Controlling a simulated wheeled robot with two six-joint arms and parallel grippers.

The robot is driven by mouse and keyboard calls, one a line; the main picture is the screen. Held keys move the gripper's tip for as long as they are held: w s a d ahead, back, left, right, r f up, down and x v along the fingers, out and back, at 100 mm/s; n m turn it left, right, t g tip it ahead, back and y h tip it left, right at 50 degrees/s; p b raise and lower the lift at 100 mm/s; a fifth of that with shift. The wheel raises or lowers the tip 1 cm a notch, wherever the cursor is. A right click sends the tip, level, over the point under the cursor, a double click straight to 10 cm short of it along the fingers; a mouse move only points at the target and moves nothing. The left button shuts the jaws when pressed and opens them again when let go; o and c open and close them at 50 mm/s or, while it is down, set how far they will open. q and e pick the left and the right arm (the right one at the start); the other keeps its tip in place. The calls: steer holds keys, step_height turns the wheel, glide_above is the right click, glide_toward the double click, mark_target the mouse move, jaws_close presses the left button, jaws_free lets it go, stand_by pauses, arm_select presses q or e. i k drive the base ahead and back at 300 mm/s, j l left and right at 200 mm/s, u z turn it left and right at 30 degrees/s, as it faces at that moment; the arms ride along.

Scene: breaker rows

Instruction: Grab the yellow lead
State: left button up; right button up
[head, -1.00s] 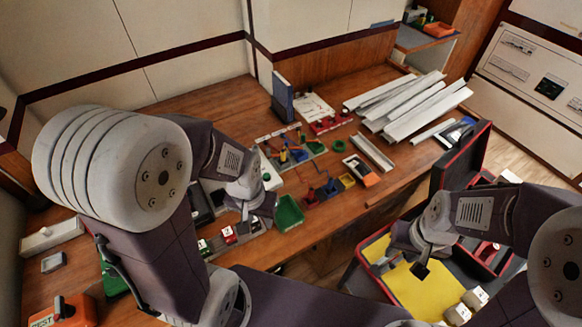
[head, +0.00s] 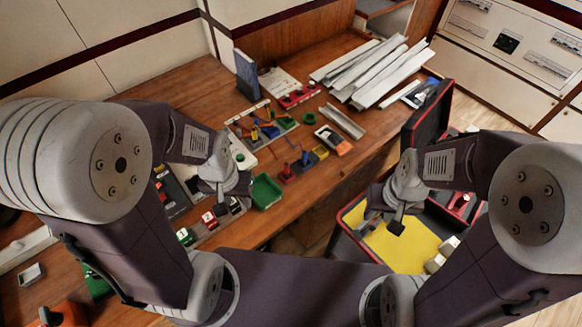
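A small yellow piece (head: 254,133), which may be the yellow lead, shows among blue and orange pieces on the grey rack on the wooden bench. It is too small to make out clearly. My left gripper (head: 221,204) points down over the bench, left of the green bin and nearer to me than the rack. My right gripper (head: 396,224) hangs over the yellow-lined case, well away from the rack. Both grippers look dark and small, and their finger gaps cannot be made out. Nothing is seen held in either.
White trunking lengths (head: 375,68) lie at the back right. The open case (head: 405,248) is at the right. Bare bench lies at the back left.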

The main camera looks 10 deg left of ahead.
mark_target(253, 131)
steer(key=k+u, duration=0.15)
steer(key=u, duration=0.25)
steer(key=k+l+u, duration=0.1)
steer(key=u, duration=0.3)
steer(key=i+l, duration=0.25)
steer(key=i, duration=0.2)
